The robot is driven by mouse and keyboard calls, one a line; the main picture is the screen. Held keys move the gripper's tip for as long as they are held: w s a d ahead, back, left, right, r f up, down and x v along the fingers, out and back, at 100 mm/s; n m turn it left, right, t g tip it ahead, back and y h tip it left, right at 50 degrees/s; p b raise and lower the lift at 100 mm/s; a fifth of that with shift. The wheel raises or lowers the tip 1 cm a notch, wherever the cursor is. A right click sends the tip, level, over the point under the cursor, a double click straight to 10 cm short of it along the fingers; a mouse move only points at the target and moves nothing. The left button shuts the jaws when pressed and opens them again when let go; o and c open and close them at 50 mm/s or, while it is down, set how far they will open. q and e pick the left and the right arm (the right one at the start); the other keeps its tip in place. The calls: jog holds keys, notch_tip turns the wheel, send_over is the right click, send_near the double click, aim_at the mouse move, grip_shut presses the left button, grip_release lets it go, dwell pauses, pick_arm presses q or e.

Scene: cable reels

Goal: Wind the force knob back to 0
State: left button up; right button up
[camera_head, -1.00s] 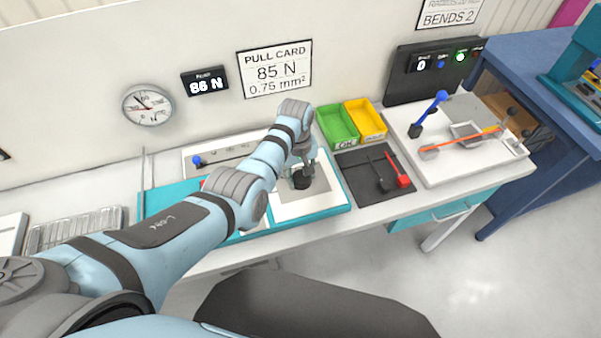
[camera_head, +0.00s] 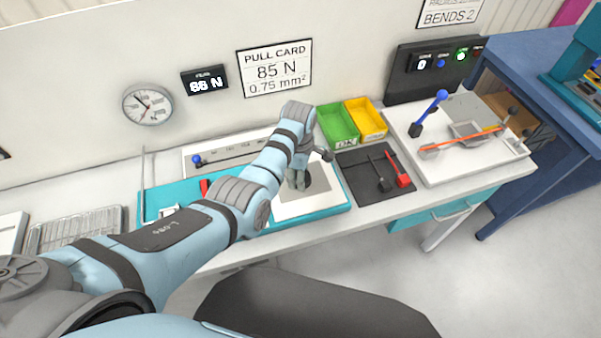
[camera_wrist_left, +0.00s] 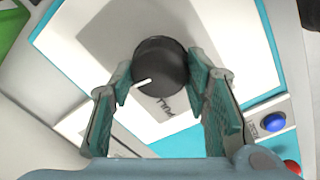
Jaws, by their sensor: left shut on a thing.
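The force knob (camera_wrist_left: 161,62) is a round black dial on a grey and white panel. In the head view the left gripper (camera_head: 300,180) points down at the panel and hides most of the knob. A black display (camera_head: 206,81) on the wall shows a force in N that looks like 86 or 88. My right gripper is not in view.
A pull card (camera_head: 275,69) reads 85 N. Green (camera_head: 338,125) and yellow (camera_head: 366,119) bins stand behind right. A dark mat (camera_head: 360,160) with red and black tools lies right.

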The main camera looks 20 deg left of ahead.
pick_arm(q)
jog(key=shift+s+a+f+n, duration=0.1)
jog(key=shift+n, duration=0.9)
jog(key=o, duration=1.2)
jog(key=shift+c, duration=0.2)
jog(key=shift+a, duration=0.1)
jog(key=shift+r, duration=0.4)
notch_tip(320, 180, up, 11)
jog(key=shift+s, duration=0.3)
